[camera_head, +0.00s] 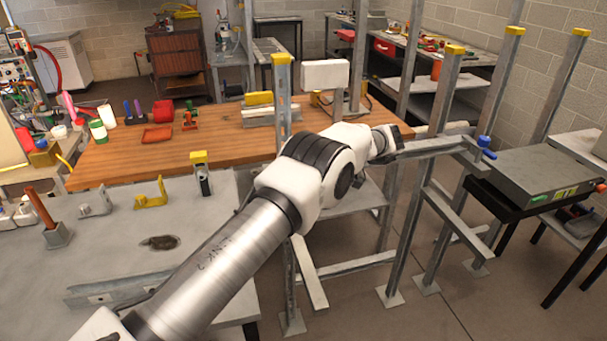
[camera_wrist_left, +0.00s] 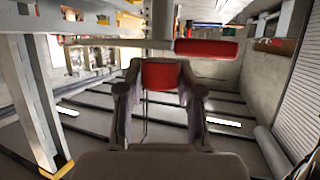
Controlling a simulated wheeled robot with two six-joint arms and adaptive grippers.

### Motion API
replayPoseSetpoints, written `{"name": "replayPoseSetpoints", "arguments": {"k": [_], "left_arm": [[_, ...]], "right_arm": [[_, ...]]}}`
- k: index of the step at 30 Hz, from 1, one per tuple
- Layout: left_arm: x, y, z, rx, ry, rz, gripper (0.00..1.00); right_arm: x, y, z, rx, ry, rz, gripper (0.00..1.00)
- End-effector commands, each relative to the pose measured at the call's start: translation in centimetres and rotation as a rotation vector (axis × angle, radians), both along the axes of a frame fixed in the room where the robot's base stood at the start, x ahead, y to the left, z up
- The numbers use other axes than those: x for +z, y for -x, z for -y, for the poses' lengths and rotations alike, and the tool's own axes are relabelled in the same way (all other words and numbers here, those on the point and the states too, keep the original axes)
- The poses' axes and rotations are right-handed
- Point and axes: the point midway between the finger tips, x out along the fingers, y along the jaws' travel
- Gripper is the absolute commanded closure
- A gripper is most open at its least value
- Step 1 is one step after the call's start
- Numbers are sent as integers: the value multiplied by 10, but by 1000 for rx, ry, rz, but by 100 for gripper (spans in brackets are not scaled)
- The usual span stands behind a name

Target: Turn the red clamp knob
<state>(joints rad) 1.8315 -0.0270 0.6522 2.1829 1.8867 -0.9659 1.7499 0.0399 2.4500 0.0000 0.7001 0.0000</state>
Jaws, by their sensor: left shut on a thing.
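The red clamp knob (camera_wrist_left: 162,75) shows in the left wrist view between the two fingers of my left gripper (camera_wrist_left: 161,92). The fingers are closed on its two sides. A grey upright part stands right behind the knob. In the head view my left arm reaches from the bottom left toward the steel frame (camera_head: 440,146), and its wrist is beside the frame's horizontal rail. The knob and fingertips cannot be made out there. My right gripper is not in view.
A longer red bar (camera_wrist_left: 206,47) lies just right of the knob. A blue knob (camera_head: 485,146) sits on the frame's right side. Steel posts with yellow caps (camera_head: 455,50) surround my wrist. A wooden workbench (camera_head: 225,143) and a grey table (camera_head: 120,235) stand left.

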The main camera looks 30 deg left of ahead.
Motion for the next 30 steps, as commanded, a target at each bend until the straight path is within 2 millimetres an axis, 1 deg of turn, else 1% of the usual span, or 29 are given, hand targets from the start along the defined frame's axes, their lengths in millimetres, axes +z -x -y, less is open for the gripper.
{"name": "replayPoseSetpoints", "arguments": {"k": [3,15,16,17,18,26,28,30], "left_arm": [[2,0,-1,15,-1,5,99],[2,0,-1,20,0,4,99],[3,0,-1,20,0,4,54],[2,0,-1,20,0,4,43],[2,0,0,20,0,4,38],[1,0,0,20,1,2,38],[4,0,0,19,2,3,38],[12,0,0,20,1,5,38]], "right_arm": [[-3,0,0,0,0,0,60],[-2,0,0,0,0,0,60],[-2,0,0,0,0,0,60],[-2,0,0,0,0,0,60],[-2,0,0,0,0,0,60],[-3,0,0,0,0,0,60],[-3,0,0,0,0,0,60],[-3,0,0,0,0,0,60]]}}
